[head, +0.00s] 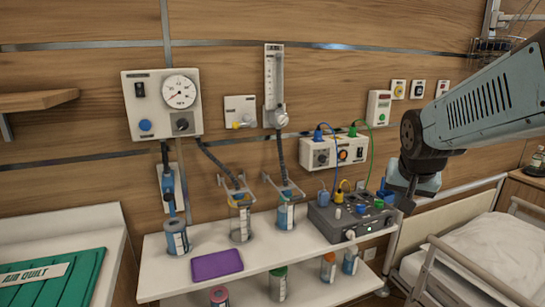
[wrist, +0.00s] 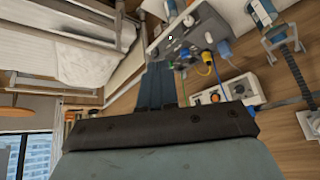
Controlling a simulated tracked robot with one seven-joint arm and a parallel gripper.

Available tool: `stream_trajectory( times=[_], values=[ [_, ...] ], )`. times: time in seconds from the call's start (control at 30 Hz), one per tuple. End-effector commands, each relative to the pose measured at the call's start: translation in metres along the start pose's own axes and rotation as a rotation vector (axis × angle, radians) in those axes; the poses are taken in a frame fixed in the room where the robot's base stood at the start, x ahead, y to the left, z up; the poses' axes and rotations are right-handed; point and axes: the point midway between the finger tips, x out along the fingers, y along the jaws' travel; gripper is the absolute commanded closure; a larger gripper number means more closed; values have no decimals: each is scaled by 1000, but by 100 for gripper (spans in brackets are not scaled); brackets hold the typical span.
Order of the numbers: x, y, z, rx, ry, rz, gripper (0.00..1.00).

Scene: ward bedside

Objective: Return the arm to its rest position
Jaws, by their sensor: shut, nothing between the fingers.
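My arm comes in from the upper right of the head view, with a thick grey-blue link. My gripper (head: 405,200) hangs below its end, in front of the wall, just right of the grey control box (head: 340,218). In the wrist view my gripper (wrist: 158,68) shows two dark blue fingers lying together, with nothing between them. The fingertips overlap the view of the grey box (wrist: 195,35), but I cannot tell how far apart they are.
A white shelf unit (head: 165,285) carries several canisters and a purple pad (head: 217,264). Blue and green cables run from the box to a wall panel (head: 334,151). A railed bed (head: 480,255) stands at the right. A green quilt (head: 60,280) lies at the lower left.

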Motion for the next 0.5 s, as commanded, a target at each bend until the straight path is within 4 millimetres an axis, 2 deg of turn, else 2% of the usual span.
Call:
stream_trajectory(
  times=[0.03,0.2,0.33,0.5],
  values=[
    [-14,-4,8,-38,0,-14,100],
    [-53,-8,39,-170,-23,-61,100],
    [-75,-9,61,-257,-39,-100,100],
    [-91,-9,79,-327,-54,-134,100]
  ],
)
